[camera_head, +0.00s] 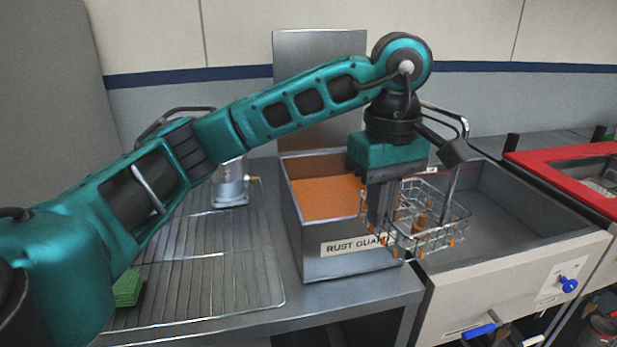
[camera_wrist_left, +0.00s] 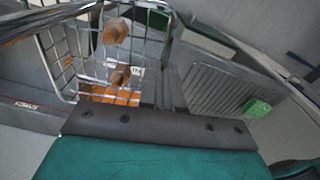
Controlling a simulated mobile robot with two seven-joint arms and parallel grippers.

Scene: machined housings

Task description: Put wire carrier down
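The wire carrier (camera_head: 452,216) is a metal wire basket in the middle right of the head view, with copper-coloured parts inside. It hangs in the air by the right front of the orange-filled RUST GUARD tank (camera_head: 312,263), beside the grey basin. My left gripper (camera_head: 380,215) points down at the carrier's left side and appears shut on it, though the exact contact is hidden. The carrier (camera_wrist_left: 82,52) fills the upper left of the left wrist view, with orange showing beneath its wires. My right gripper is in neither view.
A wire draining rack (camera_head: 215,275) lies left of the tank, mostly clear. A green block (camera_head: 128,288) is at its left end, and a metal device (camera_head: 230,188) stands behind it. The grey basin (camera_head: 530,215) and a red-rimmed tank (camera_head: 545,160) are on the right.

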